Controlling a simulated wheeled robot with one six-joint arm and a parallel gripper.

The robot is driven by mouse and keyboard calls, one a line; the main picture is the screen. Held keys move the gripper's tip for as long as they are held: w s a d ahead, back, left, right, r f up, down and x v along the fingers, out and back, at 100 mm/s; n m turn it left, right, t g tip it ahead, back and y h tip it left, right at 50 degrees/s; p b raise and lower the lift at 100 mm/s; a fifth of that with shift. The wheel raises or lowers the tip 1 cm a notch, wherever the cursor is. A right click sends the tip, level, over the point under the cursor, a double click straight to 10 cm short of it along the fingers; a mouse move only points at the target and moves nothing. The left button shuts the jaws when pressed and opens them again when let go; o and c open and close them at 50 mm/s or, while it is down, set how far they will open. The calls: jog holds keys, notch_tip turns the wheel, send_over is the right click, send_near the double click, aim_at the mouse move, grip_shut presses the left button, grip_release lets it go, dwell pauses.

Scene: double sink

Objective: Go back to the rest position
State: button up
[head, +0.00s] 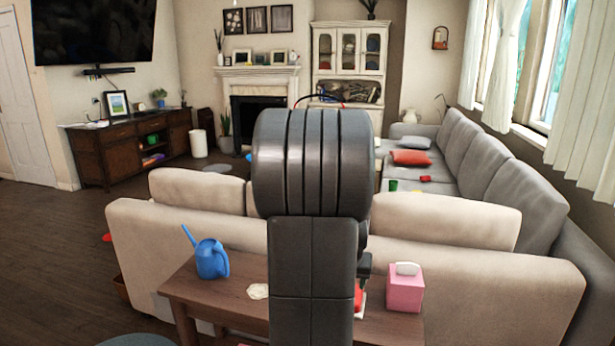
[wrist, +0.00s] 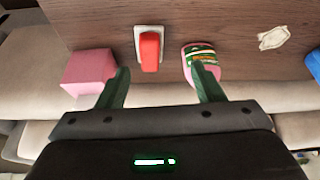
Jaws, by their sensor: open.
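My gripper (wrist: 162,90) shows in the wrist view with its two green fingers wide apart and nothing between them. It is above the wooden console table (wrist: 110,22), which stands behind the sofa. In the head view my own arm fills the middle and hides the gripper and part of the table. In the wrist view a red object (wrist: 150,50) on a white base lies ahead of the fingers. A pink can with a green label (wrist: 201,60) is near the right fingertip. A pink box (wrist: 88,72) is beside the left finger.
A blue watering can (head: 211,260) and a pale flat item (head: 258,291) are on the table's left part. The pink tissue box (head: 405,291) is at its right end. The beige sofa (head: 145,225) stands directly behind the table. Open wooden floor (head: 50,235) lies to the left.

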jog(key=w+a+r+n+p, duration=0.1)
jog(key=a+r+p, duration=0.6)
jog(key=p, duration=0.6)
jog(key=shift+w+a+n+y, duration=0.25)
jog(key=shift+w+n+y, duration=0.05)
jog(key=shift+w+y, duration=0.1)
jog(key=shift+s+f, duration=0.1)
jog(key=shift+f, duration=0.05)
